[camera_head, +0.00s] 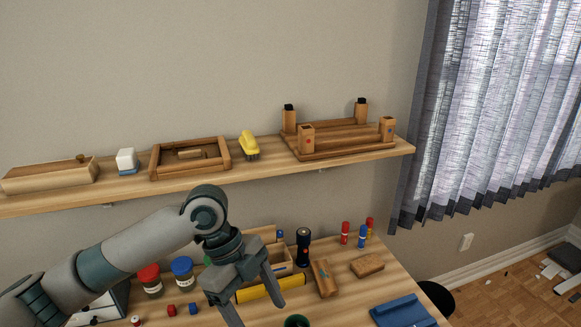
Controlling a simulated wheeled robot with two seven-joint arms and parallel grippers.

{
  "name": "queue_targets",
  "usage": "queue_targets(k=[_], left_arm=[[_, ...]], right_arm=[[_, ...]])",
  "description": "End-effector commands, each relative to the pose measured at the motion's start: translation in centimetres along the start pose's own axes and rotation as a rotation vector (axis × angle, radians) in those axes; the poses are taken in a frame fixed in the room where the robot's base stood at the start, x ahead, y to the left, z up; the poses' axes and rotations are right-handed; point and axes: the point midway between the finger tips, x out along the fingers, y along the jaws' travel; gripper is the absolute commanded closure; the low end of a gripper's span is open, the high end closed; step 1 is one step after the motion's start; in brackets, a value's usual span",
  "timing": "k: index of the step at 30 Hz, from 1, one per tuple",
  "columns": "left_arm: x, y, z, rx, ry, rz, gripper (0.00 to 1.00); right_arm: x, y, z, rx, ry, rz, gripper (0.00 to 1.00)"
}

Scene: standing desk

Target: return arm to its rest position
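My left arm (120,250) comes in from the left and reaches over the desk. My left gripper (252,306) points downward above the desk, its two fingers spread apart. I see nothing held between them. A yellow bar-like object (262,290) shows behind the fingers; whether they touch it I cannot tell. My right gripper and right arm are out of view.
A wooden shelf (222,183) runs above the desk (345,312), holding a wooden box (50,176), tray (188,173), yellow brush (249,145) and post rack (345,140). Jars (151,285), a flashlight (303,248), markers (363,240) and a blue case (403,312) stand around.

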Motion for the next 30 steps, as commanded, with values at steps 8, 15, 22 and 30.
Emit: queue_targets(k=[8,15,22,30], left_arm=[[2.8,0.1,-0.6,-0.052,0.029,-0.043,0.28],[6.5,0.3,-1.3,-0.152,0.075,-0.118,0.28],[10.7,1.0,-1.7,-0.345,0.142,-0.228,0.28],[14.6,3.0,-0.5,-0.636,0.197,-0.350,0.28]], right_arm=[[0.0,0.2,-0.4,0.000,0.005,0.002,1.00],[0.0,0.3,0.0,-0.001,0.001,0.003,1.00],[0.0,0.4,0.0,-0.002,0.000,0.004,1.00],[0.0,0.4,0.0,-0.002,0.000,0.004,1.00]])
